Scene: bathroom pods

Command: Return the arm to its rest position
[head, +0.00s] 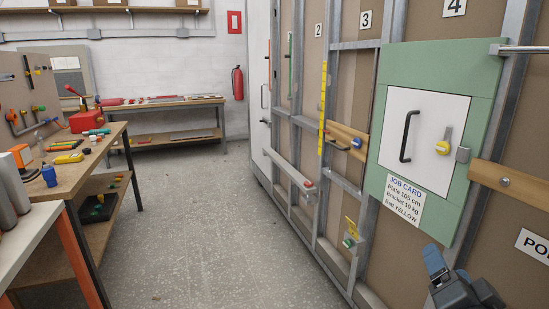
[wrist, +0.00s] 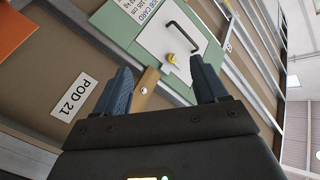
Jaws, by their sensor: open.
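My gripper (head: 437,262) shows at the bottom right of the head view, in front of the wall frame and below the green panel (head: 486,130). In the wrist view my gripper (wrist: 160,82) has its two blue fingers spread wide apart, with nothing held between them. The wrist view is tilted. Beyond the fingers it shows the white door with a black handle (wrist: 188,34) and a yellow knob (wrist: 171,58). In the head view the white door (head: 425,115) is closed in its green surround.
A job card (head: 404,201) hangs below the door. A wooden rail (head: 512,186) crosses the wall at right. A workbench (head: 118,132) with tools stands at left, another bench (head: 150,106) at the back. The grey floor (head: 200,225) between is clear.

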